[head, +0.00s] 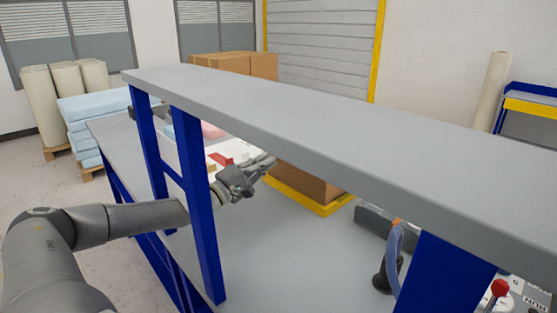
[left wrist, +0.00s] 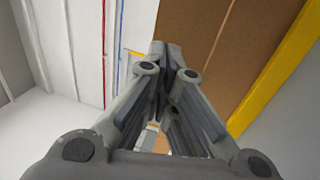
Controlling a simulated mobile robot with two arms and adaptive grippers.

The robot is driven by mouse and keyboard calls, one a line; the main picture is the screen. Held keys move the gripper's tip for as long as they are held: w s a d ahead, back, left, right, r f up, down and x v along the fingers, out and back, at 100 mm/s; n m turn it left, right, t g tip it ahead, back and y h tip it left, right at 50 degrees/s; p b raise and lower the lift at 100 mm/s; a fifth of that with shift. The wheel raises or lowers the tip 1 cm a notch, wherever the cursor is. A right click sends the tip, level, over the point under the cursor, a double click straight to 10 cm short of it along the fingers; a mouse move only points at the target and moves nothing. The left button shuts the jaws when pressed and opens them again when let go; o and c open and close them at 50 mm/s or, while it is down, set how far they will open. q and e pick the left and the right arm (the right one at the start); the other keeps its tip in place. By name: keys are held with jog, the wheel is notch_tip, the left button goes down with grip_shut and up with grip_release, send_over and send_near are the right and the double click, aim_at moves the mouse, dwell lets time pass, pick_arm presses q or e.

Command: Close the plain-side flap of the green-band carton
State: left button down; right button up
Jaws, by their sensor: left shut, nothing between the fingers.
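A brown cardboard carton (head: 305,184) shows in the head view below the grey upper shelf, which hides its top. No green band or raised flap can be made out. My left gripper (head: 268,163) reaches between the blue posts, just left of the carton, shut and empty. Whether it touches the carton cannot be told. In the left wrist view the shut fingers (left wrist: 163,55) point up the picture, with brown cardboard (left wrist: 235,40) with a pale seam line beyond and to their right. My right gripper is not in view.
The grey upper shelf (head: 320,118) and blue posts (head: 200,205) stand close around my left arm. A yellow edge (head: 300,200) runs under the carton. A dark tool with a blue loop (head: 387,272) stands right. The near worktop (head: 275,255) is clear.

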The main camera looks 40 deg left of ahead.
pick_arm(q)
jog(key=shift+b+x, duration=0.65)
jog(key=shift+x, duration=2.1)
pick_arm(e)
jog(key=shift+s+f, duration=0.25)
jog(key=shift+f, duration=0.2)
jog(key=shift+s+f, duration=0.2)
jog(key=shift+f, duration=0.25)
